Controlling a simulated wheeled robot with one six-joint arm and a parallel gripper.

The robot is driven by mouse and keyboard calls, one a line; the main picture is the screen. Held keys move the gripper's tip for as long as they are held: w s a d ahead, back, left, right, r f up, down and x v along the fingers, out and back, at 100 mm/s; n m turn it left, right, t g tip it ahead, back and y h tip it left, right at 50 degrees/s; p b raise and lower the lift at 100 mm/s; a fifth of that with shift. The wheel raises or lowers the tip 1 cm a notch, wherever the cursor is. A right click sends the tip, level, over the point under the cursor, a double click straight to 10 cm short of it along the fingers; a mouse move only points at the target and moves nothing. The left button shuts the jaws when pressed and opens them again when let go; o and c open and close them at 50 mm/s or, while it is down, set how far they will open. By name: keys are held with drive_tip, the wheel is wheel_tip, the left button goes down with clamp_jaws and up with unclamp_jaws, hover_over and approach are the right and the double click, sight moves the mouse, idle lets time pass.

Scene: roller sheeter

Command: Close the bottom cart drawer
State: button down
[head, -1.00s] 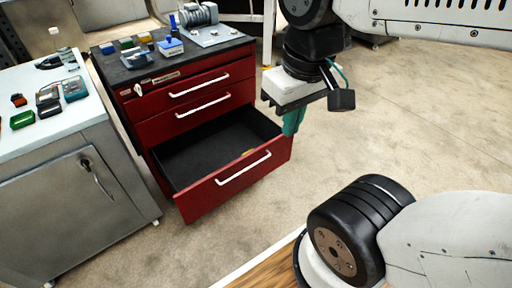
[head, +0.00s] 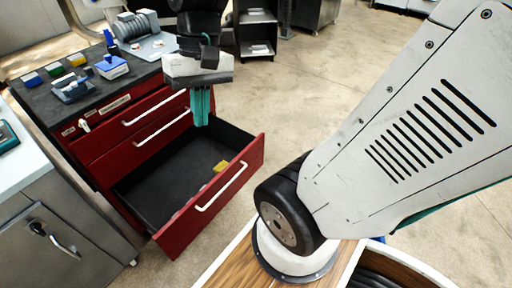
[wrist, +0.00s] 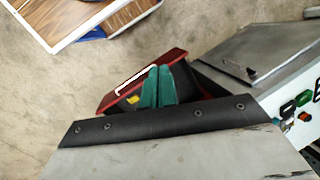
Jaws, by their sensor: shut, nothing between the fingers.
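The red cart (head: 104,142) stands at the left in the head view with a dark top. Its bottom drawer (head: 243,160) is pulled well out, and a white bar handle (head: 222,187) runs along its front. A small yellow item (head: 220,166) lies inside the drawer. The two drawers above are closed. My gripper (head: 201,120) has green fingers, shut together with nothing between them, pointing down. In the head view it appears over the far part of the open drawer; its height above it is hard to tell. The wrist view shows the fingers (wrist: 157,88) in front of the drawer front (wrist: 120,100).
Several small tools and boxes (head: 72,88) and a grey machine (head: 137,25) sit on the cart top. A grey metal cabinet (head: 50,225) stands close at the left. A dark shelf cart (head: 257,35) is at the back. Open floor (head: 310,95) lies right of the drawer.

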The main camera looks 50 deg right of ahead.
drive_tip(key=w+d+f+m+t+y, duration=0.45)
drive_tip(key=w+d+f+m, duration=0.3)
drive_tip(key=d+f, duration=0.4)
drive_tip(key=w+d+f+m+t+y, duration=0.4)
drive_tip(key=w+d+f+m+y, duration=0.3)
drive_tip(key=d+f, duration=0.4)
drive_tip(key=s+d+f+m+t+h, duration=0.3)
drive_tip(key=d+f+m+t, duration=0.15)
drive_tip(key=d+f, duration=0.2)
drive_tip(key=s+d+f+m+t+h, duration=0.25)
drive_tip(key=d+f+m, duration=0.25)
drive_tip(key=f, duration=0.3)
drive_tip(key=m+t+h, duration=0.4)
drive_tip(key=m+h, duration=0.4)
approach(253, 145)
drive_tip(key=w, duration=0.6)
drive_tip(key=shift+w+a+r, duration=0.1)
drive_tip(key=shift+w, duration=0.3)
